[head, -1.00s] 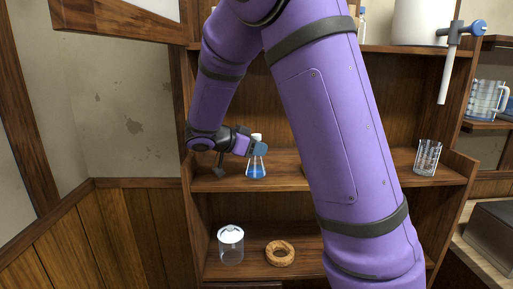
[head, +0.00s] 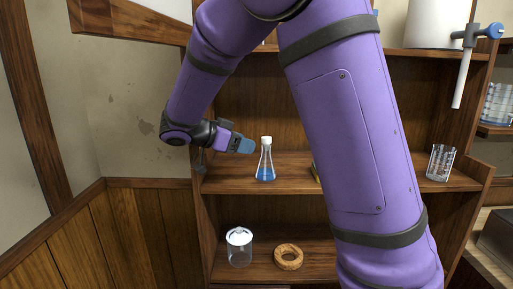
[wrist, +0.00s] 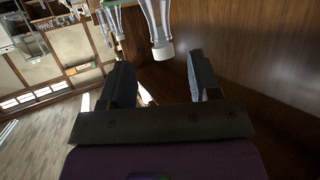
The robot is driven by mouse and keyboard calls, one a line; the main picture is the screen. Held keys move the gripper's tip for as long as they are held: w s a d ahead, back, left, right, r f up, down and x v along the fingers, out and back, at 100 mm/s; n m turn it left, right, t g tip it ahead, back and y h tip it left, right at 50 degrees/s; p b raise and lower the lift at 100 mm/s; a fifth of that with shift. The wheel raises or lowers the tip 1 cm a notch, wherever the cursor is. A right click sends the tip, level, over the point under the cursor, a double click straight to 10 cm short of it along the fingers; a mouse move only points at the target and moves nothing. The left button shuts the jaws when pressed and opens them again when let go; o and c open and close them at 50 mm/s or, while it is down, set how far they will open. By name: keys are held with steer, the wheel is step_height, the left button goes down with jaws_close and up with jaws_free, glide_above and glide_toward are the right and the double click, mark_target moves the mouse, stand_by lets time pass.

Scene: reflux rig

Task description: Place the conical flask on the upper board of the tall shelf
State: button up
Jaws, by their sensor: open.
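The conical flask (head: 265,170) is clear glass with blue liquid and a white cap. It stands upright on the middle board (head: 300,184) of the wooden shelf, near its left end. My gripper (head: 252,147) is to the left of the flask's neck in the head view, at about neck height, apart from it. In the wrist view, the two fingers of my gripper (wrist: 159,62) are spread with nothing between them. The flask's white cap (wrist: 162,51) and neck show just beyond the fingertips. The upper board (head: 440,53) runs above, partly hidden by my arm.
A glass beaker (head: 440,162) stands at the right end of the middle board. A lidded jar (head: 239,248) and a cork ring (head: 288,257) are on the lower board. A white container (head: 433,25) stands on the upper board, with a blue-knobbed clamp (head: 468,40) near it.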

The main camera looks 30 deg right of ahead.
steer(key=s+a+r+n+t+y, duration=0.1)
steer(key=s+a+n+t+y, duration=0.1)
steer(key=s+n+y, duration=0.4)
steer(key=s+a+r+n+t+y, duration=0.2)
steer(key=s+n+t+y, duration=0.2)
steer(key=s, duration=1.7)
steer(key=n+y, duration=0.3)
steer(key=n, duration=0.5)
steer(key=shift+s+a+n+y, duration=0.15)
steer(key=shift+a+n+y, duration=0.15)
steer(key=shift+n, duration=0.1)
